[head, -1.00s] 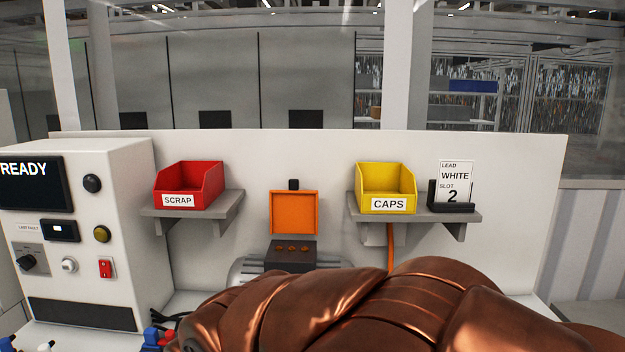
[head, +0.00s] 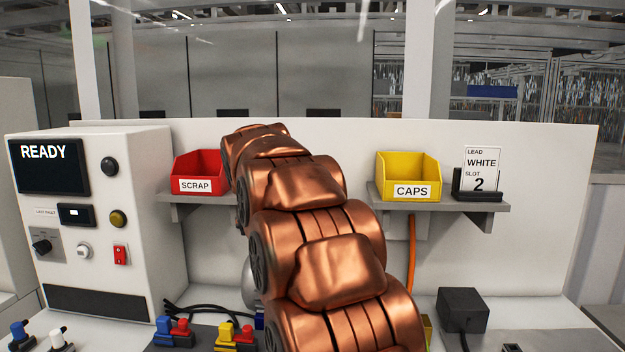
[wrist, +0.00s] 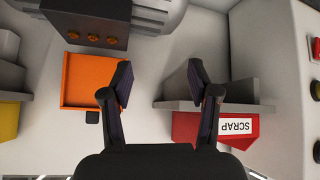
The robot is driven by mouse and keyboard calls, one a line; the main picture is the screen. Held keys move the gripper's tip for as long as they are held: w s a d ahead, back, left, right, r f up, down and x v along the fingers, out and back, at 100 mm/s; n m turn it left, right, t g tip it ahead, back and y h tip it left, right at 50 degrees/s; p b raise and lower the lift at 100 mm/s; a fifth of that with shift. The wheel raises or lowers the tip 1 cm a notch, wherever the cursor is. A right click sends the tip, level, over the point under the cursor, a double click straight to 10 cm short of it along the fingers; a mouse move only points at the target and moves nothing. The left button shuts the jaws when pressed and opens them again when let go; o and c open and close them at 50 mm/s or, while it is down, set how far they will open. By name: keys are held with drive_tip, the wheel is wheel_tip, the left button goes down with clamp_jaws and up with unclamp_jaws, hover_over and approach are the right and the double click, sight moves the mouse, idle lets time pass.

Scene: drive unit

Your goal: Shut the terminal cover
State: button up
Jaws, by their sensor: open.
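The terminal cover (wrist: 90,80) is an orange square flap in the wrist view, standing open beside the dark terminal block (wrist: 92,18) with its three brass-coloured terminals. The wrist view is upside down. My gripper (wrist: 158,80) is open and empty, with both dark fingers apart. In the picture its left finger is close to the cover's right edge; I cannot tell if they touch. In the head view my copper arm hides the cover, the terminal block and my gripper.
The red SCRAP bin (head: 198,176) sits on a left shelf close to my arm. The yellow CAPS bin (head: 408,178) and a LEAD WHITE SLOT 2 card (head: 481,168) are on the right shelf. A control panel reading READY (head: 50,165) stands left. Coloured plugs (head: 232,336) lie in front.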

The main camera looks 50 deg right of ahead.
drive_tip(key=w+d+r+m+t+h+b, duration=0.1)
drive_tip(key=w+d+r+m+h+b, duration=0.3)
drive_tip(key=d, duration=0.7)
drive_tip(key=d+r+t+h+p, duration=0.1)
drive_tip(key=d+r+h, duration=0.1)
drive_tip(key=d+r, duration=0.65)
drive_tip(key=shift+s+f+p+x, duration=0.25)
drive_tip(key=shift+p+x, duration=0.25)
drive_tip(key=shift+x, duration=1.3)
drive_tip(key=shift+s+f+p+x, duration=0.25)
drive_tip(key=shift+p+x, duration=0.2)
drive_tip(key=shift+x, duration=1.35)
drive_tip(key=shift+s+f+p+x, duration=0.15)
drive_tip(key=shift+f+p+x, duration=0.25)
drive_tip(key=shift+x, duration=1.45)
drive_tip(key=shift+d+r, duration=0.1)
drive_tip(key=shift+y, duration=0.3)
clamp_jaws()
drive_tip(key=shift+s, duration=0.1)
